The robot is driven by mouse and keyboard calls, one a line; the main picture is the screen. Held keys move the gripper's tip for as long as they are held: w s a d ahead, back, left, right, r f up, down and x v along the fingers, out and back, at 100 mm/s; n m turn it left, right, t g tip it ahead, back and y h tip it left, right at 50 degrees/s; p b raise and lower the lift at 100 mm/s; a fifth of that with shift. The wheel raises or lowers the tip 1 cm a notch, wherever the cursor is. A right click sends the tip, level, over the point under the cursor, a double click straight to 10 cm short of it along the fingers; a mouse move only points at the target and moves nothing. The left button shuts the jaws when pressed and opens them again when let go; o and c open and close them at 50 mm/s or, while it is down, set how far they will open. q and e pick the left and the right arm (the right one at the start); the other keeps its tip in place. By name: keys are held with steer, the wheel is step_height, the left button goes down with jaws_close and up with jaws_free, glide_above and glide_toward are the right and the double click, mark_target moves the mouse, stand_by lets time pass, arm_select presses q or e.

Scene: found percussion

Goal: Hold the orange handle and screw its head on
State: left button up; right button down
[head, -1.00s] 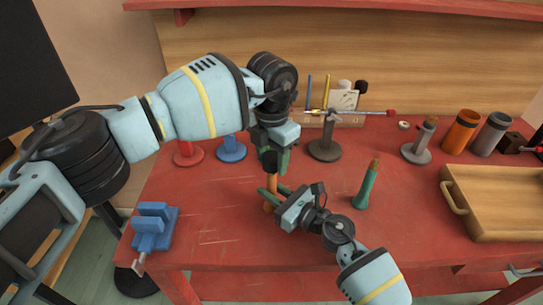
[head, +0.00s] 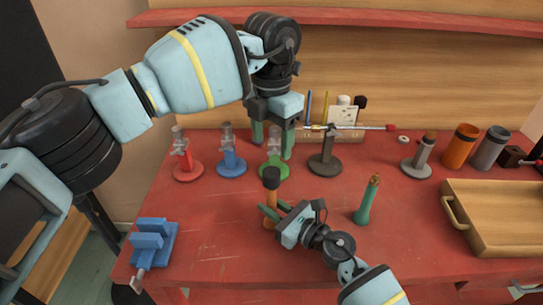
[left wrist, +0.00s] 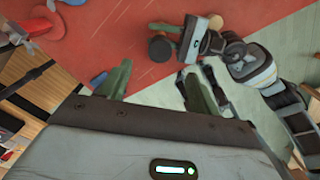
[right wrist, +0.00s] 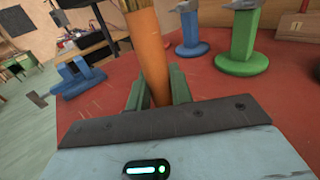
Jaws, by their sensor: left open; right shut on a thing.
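The orange handle (head: 270,206) stands upright above the red table, with the dark cylindrical head (head: 271,178) on its top end. My right gripper (head: 273,212) is shut around the handle's lower part; the handle also shows between its fingers in the right wrist view (right wrist: 150,60). My left gripper (head: 272,142) is open and empty, above and apart from the head. In the left wrist view the head (left wrist: 160,47) shows beyond the open fingers (left wrist: 156,82). I cannot tell how tightly the head sits on the handle.
Red (head: 187,172), blue (head: 231,168), green (head: 274,170) and dark grey (head: 325,165) stands line the back. A green handle (head: 366,204) stands to the right. A blue vise (head: 153,243) is front left, a wooden tray (head: 490,238) right.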

arm_select(q)
steer(key=shift+r, duration=1.25)
arm_select(e)
steer(key=c, duration=1.2)
jaws_free()
steer(key=shift+o, duration=0.2)
steer(key=shift+v, duration=3.9)
arm_select(q)
steer(key=shift+f, duration=0.15)
